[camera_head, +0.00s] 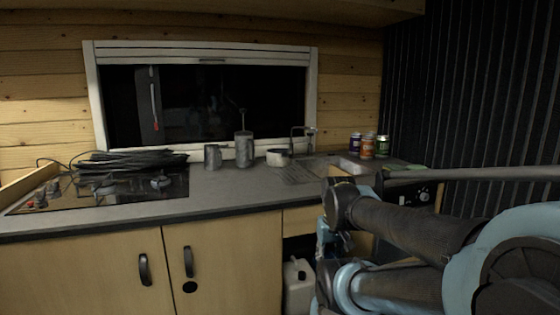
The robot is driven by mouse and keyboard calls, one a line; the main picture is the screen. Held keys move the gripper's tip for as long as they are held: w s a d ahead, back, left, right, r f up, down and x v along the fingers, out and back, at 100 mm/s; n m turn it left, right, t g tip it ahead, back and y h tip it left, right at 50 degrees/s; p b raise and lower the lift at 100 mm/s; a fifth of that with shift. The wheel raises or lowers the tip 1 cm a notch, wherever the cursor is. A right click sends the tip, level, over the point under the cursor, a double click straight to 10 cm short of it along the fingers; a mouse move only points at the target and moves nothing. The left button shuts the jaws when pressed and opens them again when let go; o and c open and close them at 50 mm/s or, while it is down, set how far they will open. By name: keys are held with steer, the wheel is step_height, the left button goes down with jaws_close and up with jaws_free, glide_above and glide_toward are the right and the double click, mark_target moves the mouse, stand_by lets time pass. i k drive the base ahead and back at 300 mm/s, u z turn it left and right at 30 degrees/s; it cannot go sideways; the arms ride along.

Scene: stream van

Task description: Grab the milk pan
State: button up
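A small pale pan (277,158), which looks like the milk pan, stands on the dark grey counter just left of the sink. It is upright and small in the view, and I cannot make out its handle clearly. My arm comes in from the right and folds in front of the counter's front edge. What seems to be my gripper (327,240) hangs low by the cabinet front, apart from the pan and nearer to me. Its fingers are dark and partly hidden by my arm, so I cannot see whether they are open.
A grey mug (213,156) and a tall grey canister (243,149) stand left of the pan. The sink (300,172) with its tap (303,135) lies to its right. Several cans (367,146) stand farther right. Black cable (130,162) lies over the hob (120,188). The counter front is clear.

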mark_target(275, 156)
steer(key=k, duration=1.6)
steer(key=z, duration=0.55)
steer(key=i, duration=1)
